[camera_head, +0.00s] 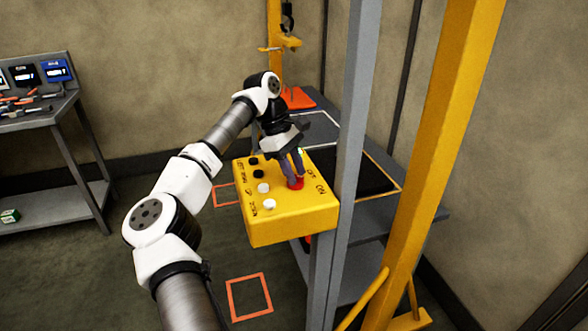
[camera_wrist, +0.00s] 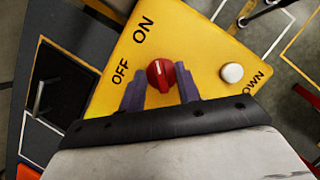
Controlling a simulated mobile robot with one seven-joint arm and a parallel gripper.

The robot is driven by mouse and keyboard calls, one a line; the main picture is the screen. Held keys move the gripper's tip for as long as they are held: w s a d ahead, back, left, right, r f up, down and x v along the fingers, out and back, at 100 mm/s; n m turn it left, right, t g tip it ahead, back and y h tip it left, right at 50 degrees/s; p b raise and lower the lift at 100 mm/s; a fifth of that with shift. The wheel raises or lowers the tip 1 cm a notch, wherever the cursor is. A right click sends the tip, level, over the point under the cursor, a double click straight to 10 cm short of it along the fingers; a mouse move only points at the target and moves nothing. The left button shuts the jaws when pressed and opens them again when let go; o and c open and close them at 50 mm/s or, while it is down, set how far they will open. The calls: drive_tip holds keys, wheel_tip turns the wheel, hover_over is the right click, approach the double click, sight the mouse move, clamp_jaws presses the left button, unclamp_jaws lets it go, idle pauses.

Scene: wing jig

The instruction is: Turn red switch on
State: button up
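The red switch (camera_wrist: 160,75) is a round knob with a pale mark on a yellow control box (camera_head: 290,227). It also shows in the head view (camera_head: 296,184), partly hidden by my fingers. "OFF" and "ON" are printed beside it. In the wrist view, my gripper (camera_wrist: 160,88) is open, with one purple-grey finger on each side of the knob's near part. Small gaps seem to show between fingers and knob. In the head view my gripper (camera_head: 291,166) points down at the knob; exact contact cannot be told.
A white button (camera_wrist: 232,73) sits beside the knob, and several white and black buttons line the box's left side. A grey post (camera_head: 352,130) and a yellow post (camera_head: 445,150) stand to the right. A workbench (camera_head: 40,118) with tools is at the far left.

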drive_tip(key=p+v, duration=0.1)
drive_tip(key=v, duration=1.2)
drive_tip(key=shift+a+r, duration=0.3)
drive_tip(key=shift+w, duration=0.1)
